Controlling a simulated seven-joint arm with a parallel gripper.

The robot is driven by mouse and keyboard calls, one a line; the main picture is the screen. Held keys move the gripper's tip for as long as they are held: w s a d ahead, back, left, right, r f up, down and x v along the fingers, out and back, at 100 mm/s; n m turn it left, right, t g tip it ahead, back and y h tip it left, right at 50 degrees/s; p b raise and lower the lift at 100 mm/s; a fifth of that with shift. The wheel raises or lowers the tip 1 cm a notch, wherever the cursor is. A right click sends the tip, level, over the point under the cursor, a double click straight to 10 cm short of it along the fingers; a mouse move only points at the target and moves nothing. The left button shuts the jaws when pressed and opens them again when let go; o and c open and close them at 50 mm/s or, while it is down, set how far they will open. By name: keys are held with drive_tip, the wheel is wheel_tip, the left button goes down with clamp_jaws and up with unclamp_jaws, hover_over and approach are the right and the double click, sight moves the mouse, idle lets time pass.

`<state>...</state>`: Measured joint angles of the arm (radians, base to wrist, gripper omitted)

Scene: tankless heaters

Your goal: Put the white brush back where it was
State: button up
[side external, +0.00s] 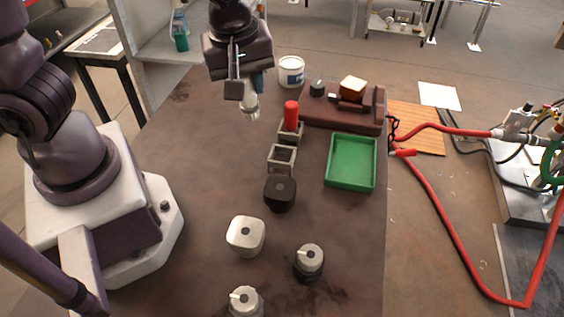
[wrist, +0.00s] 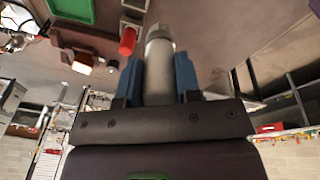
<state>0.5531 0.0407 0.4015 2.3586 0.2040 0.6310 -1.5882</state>
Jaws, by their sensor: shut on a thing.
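My gripper (side external: 254,88) is over the far left part of the brown table, with its blue fingers shut on the white brush (side external: 251,107). The brush looks like a pale grey-white cylinder and hangs below the fingers, apart from the holders. In the wrist view, the brush (wrist: 158,75) sits between the two blue fingers. An empty grey square holder (side external: 282,168) stands right of and nearer than the brush. A second grey square holder (side external: 291,141) behind it has a red cylinder (side external: 291,115) upright in it. The brush's upper part is hidden by the gripper.
A green tray (side external: 374,164) lies right of the holders. A dark red-brown block stand (side external: 345,121) and a white tub (side external: 291,72) are behind. A black knob (side external: 280,194), a white block (side external: 246,236) and other knobs stand nearer. The table left of the holders is clear.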

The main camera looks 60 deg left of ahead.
sight(254, 117)
drive_tip(key=s+f+n+g+h, duration=0.1)
drive_tip(key=s+f+n+g, duration=0.15)
drive_tip(key=s, duration=0.45)
drive_tip(key=shift+n+t, duration=0.35)
drive_tip(key=shift+n, duration=0.1)
drive_tip(key=w+f, duration=0.1)
drive_tip(key=w, duration=0.1)
drive_tip(key=w+f, duration=0.2)
drive_tip(key=w, duration=0.1)
drive_tip(key=w+f, duration=0.1)
drive_tip(key=w, duration=0.2)
drive_tip(key=shift+w+a+f, duration=0.15)
drive_tip(key=shift+w+a, duration=0.05)
drive_tip(key=shift+a, duration=0.05)
drive_tip(key=shift+w+d+f, duration=0.1)
drive_tip(key=shift+w+f, duration=0.85)
drive_tip(key=shift+f, duration=0.6)
drive_tip(key=shift+w+d+f, duration=0.1)
drive_tip(key=shift+w+f, duration=0.85)
drive_tip(key=shift+f, duration=0.55)
drive_tip(key=shift+w+d+f, duration=0.1)
drive_tip(key=shift+w+f, duration=0.85)
drive_tip(key=shift+f, duration=0.6)
drive_tip(key=shift+f, duration=0.15)
drive_tip(key=o, duration=0.9)
